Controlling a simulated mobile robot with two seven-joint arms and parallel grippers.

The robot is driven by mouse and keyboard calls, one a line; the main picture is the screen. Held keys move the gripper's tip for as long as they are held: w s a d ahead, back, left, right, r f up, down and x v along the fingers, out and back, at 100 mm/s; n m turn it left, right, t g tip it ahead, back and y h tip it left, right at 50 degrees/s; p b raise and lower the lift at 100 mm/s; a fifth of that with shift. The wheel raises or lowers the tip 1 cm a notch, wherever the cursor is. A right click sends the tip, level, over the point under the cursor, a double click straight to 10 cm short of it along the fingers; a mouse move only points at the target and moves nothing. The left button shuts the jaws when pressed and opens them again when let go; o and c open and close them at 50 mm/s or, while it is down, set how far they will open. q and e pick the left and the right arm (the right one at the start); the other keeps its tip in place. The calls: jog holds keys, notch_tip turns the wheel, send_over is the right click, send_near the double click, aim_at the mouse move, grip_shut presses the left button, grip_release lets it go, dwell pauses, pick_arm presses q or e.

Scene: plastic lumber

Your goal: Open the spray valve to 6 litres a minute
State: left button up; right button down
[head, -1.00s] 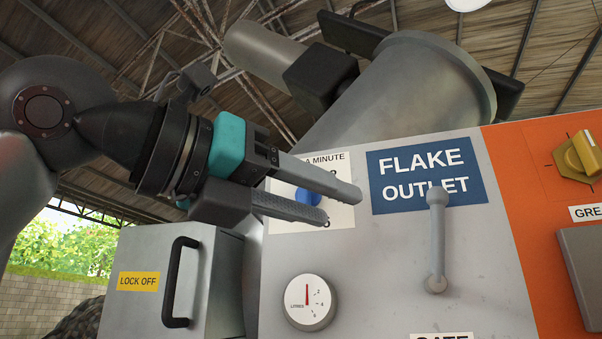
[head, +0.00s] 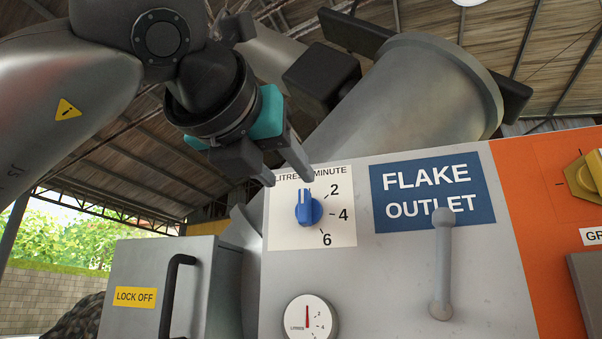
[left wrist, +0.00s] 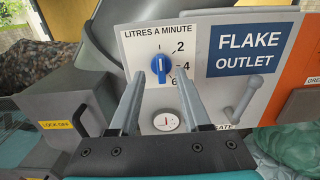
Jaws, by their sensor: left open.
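The spray valve is a blue knob (head: 309,208) on a white plate (head: 283,237) lettered litres a minute, with marks 2, 4 and 6 down its right side. The knob's white line points about straight up, above the 2 mark. The knob also shows in the left wrist view (left wrist: 161,68). A round litres gauge (head: 311,319) below has its red needle upright. My left gripper (head: 288,180) is open and empty at the plate's upper left, apart from the knob. In the left wrist view its fingertips (left wrist: 161,75) appear on either side of the knob.
A blue flake outlet sign (head: 430,190) and a grey lever (head: 441,265) are right of the plate. A grey lock off box (head: 210,285) with a black handle (head: 172,295) stands out at lower left. A yellow knob (head: 585,180) is on the orange panel.

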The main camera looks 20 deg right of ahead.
aim_at(302, 192)
pick_arm(q)
jog(key=p+x, duration=0.3)
jog(key=x, duration=0.2)
jog(key=shift+r, duration=0.15)
jog(key=shift+p+x, duration=0.45)
jog(key=shift+x, duration=0.5)
grip_shut()
